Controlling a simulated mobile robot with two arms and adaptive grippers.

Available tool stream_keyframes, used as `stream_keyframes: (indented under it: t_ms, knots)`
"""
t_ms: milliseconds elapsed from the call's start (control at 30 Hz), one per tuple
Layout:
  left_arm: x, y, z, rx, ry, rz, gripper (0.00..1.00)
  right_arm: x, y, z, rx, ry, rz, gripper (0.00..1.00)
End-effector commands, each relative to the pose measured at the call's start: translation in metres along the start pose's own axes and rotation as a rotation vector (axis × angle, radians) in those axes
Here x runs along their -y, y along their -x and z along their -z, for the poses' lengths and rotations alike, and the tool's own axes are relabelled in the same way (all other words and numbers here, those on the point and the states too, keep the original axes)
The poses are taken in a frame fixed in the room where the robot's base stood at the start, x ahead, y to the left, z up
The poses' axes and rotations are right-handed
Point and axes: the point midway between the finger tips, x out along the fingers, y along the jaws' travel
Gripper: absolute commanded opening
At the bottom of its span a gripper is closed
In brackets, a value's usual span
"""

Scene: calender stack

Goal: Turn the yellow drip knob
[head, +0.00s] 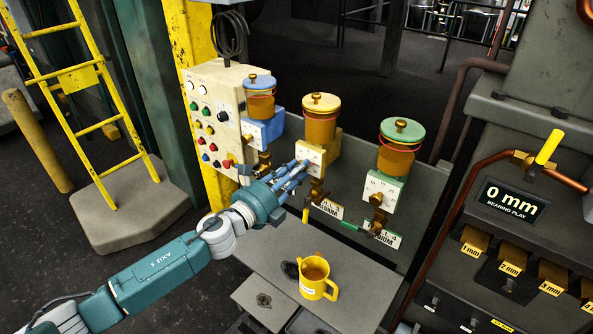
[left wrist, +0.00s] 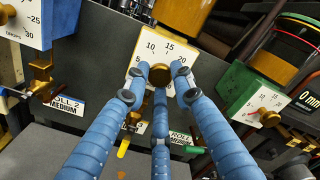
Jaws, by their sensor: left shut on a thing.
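The yellow drip unit (head: 320,118) is the middle one of three, with a yellow lid over an amber cup. Its white dial plate (left wrist: 178,45) is marked 5, 10, 15 and 20. The round brass drip knob (left wrist: 160,73) sits at the front of this dial, between my blue fingertips. My left gripper (head: 302,166) reaches in from the left and is shut on the knob; it also shows in the left wrist view (left wrist: 159,82). In the head view the fingers hide the knob. My right gripper is not in view.
A blue drip unit (head: 261,104) stands to the left and a green one (head: 398,150) to the right. A control panel (head: 213,115) is beyond the blue unit. A yellow mug (head: 313,288) stands on the grey shelf (head: 262,248) below. A display (head: 513,201) reads 0 mm.

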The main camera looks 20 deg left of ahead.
Motion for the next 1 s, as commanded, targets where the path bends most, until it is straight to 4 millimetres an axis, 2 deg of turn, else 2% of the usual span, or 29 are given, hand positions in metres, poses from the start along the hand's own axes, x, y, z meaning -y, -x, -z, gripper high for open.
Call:
stream_keyframes:
  t_ms: [333, 867, 900, 1000]
  knots:
    - [-0.0014, 0.0004, 0.0011, -0.002, -0.144, -0.002, 0.00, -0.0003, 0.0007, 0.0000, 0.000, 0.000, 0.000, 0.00]
    - [-0.0016, 0.0004, 0.0012, -0.002, -0.168, -0.002, 0.00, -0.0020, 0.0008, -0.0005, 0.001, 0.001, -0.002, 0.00]
    - [-0.0016, 0.0004, 0.0012, -0.002, -0.168, -0.002, 0.26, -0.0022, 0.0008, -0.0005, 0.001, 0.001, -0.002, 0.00]
    - [-0.0014, 0.0003, 0.0010, -0.002, -0.167, -0.002, 0.43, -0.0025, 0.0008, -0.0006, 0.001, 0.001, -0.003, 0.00]
